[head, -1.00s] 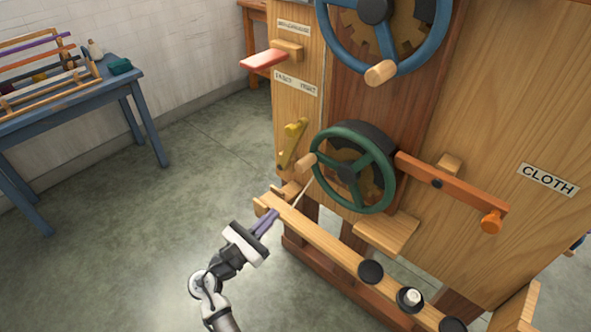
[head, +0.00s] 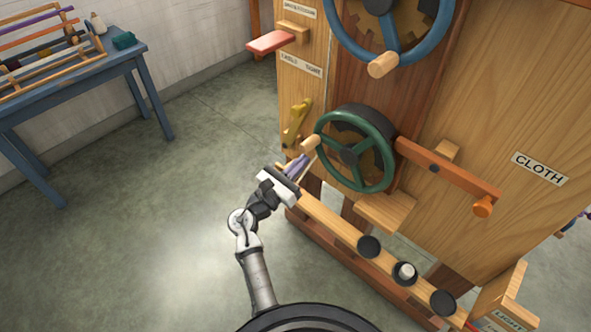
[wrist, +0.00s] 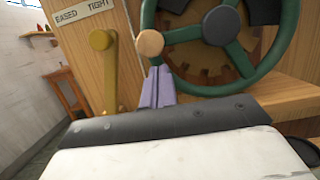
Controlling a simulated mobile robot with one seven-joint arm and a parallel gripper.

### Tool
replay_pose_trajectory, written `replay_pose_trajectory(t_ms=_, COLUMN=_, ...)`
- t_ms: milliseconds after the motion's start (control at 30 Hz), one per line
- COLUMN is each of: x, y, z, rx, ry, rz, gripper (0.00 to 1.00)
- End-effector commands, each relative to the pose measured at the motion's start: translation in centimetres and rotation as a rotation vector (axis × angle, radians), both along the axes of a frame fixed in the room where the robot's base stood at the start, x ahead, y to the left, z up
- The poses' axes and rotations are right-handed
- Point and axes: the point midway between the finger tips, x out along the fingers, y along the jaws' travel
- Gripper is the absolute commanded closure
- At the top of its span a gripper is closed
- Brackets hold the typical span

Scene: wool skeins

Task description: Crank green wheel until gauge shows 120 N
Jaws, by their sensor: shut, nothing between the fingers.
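The green wheel (head: 351,155) is on the front of the wooden machine, with a round wooden crank knob (head: 311,143) at the left of its rim. In the wrist view the wheel (wrist: 221,24) fills the upper right, and the knob (wrist: 150,43) is just beyond my fingertips. My gripper (head: 302,160) has purple fingers, shut and empty, just below the knob. In the wrist view its fingers (wrist: 158,74) point up at the knob. I cannot tell whether they touch it. I can make out no gauge reading.
A yellow lever (head: 297,122) stands left of the wheel, under an EASED/TIGHT label (wrist: 85,11). A blue wheel (head: 445,22) is above. An orange-ended wooden arm (head: 445,168) juts out right. A rail with black discs (head: 369,246) runs below.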

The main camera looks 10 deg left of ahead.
Motion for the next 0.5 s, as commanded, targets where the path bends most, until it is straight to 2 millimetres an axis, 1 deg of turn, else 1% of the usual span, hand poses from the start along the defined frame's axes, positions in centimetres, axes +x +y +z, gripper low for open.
replay_pose_trajectory(t_ms=33, x=0.00, y=0.01, z=0.45, rx=0.001, ry=-0.001, rz=0.000, gripper=1.00)
replay_pose_trajectory(t_ms=100, x=-0.01, y=0.01, z=0.63, rx=0.001, ry=-0.001, rz=0.000, gripper=1.00)
replay_pose_trajectory(t_ms=433, x=-0.02, y=0.01, z=0.70, rx=0.001, ry=-0.002, rz=0.000, gripper=1.00)
replay_pose_trajectory(t_ms=500, x=0.03, y=0.06, z=1.16, rx=0.017, ry=-0.014, rz=-0.001, gripper=1.00)
